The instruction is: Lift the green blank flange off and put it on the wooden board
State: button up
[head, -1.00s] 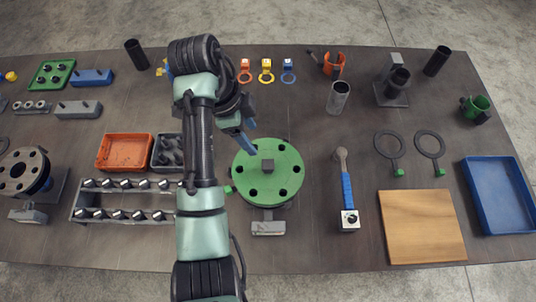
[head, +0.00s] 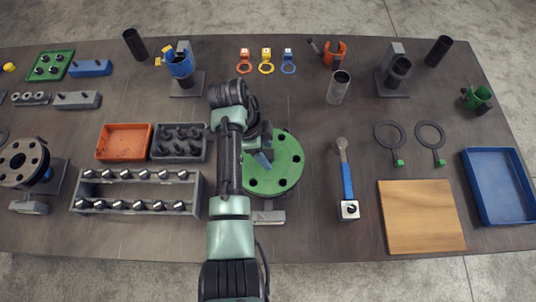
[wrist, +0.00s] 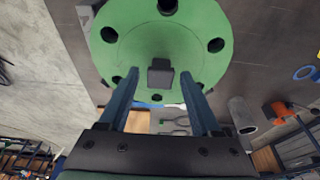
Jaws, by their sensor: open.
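The green blank flange (head: 285,165) is a round disc with several bolt holes, on the pipe stand in the middle of the table. In the wrist view the green blank flange (wrist: 190,40) shows a dark square knob (wrist: 160,74) at its centre. My gripper (head: 263,158) is over the flange's left part in the head view and hides the knob there. In the wrist view my gripper (wrist: 165,95) is open, its two blue fingers on either side of the knob's line, with nothing visibly held. The wooden board (head: 422,217) lies bare at the front right.
A torque wrench (head: 346,185) with a blue handle lies between flange and board. Two dark rings with green tabs (head: 390,138) lie behind the board. A blue tray (head: 498,187) is to its right. A bolt rack (head: 135,192) stands left of my arm.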

jog(key=shift+d+f, duration=0.1)
jog(key=shift+f, duration=0.3)
grip_shut()
jog(key=shift+w+r, duration=0.1)
jog(key=shift+r, duration=0.05)
dwell(1.0)
